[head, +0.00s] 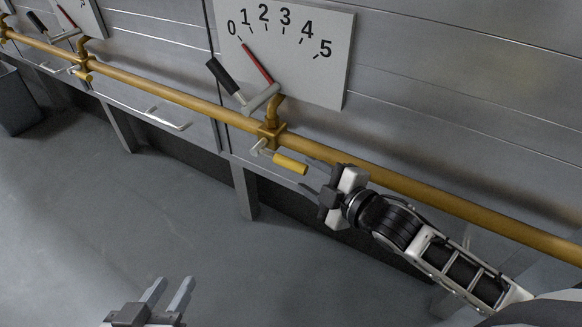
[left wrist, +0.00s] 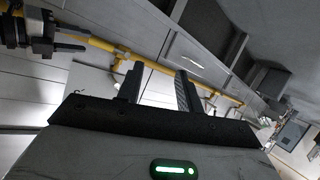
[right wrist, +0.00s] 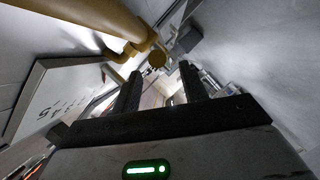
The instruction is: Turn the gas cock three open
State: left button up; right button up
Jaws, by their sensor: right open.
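The nearest gas cock has a yellow handle (head: 290,163) below a brass fitting (head: 271,134) on the yellow gas pipe (head: 400,183). My right gripper (head: 310,178) is open and empty, just right of the handle's end. In the right wrist view a round yellow end (right wrist: 157,59) shows just ahead, between the fingertips; I cannot tell whether they touch it. My left gripper (head: 168,287) is open and empty, low at the bottom of the head view, away from the pipe. No label shows which cock is number three.
Above the cock is a white dial panel (head: 325,70) marked 0 to 5, with a red needle (head: 257,63) near 0 and a black-gripped lever (head: 224,77). Another cock (head: 80,71) sits further left. A dark bin (head: 17,100) stands at left. The floor (head: 120,220) is clear.

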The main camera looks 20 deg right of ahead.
aim_at(291, 167)
jog(key=b+x, duration=0.1)
jog(key=x, duration=0.5)
jog(key=shift+f, duration=0.1)
jog(key=shift+w, duration=0.25)
jog(key=shift+w+a, duration=0.1)
jog(key=shift+w, duration=0.1)
grip_shut()
jog(key=shift+f+b, duration=0.5)
jog(key=shift+b, duration=0.4)
pick_arm(q)
notch_tip(291, 167, up, 8)
jog(key=w+d+m+t+h+b, duration=0.1)
jog(key=w+t+h+b, duration=0.1)
jog(key=t+h+b, duration=0.3)
jog(key=t+b, duration=0.1)
jog(key=b, duration=0.2)
jog(key=shift+w+d+r+b, duration=0.2)
jog(key=shift+w+r+b, duration=0.1)
jog(key=shift+w, duration=0.1)
pick_arm(e)
jog(key=f+t, duration=0.1)
jog(key=f+m+t+y, duration=0.1)
jog(key=t, duration=0.1)
jog(key=f+t, duration=0.1)
jog(key=t, duration=0.1)
jog(key=shift+w+a+f+m+y, duration=0.15)
jog(key=shift+w+a+m+y, duration=0.2)
jog(key=shift+w+m+y, duration=0.05)
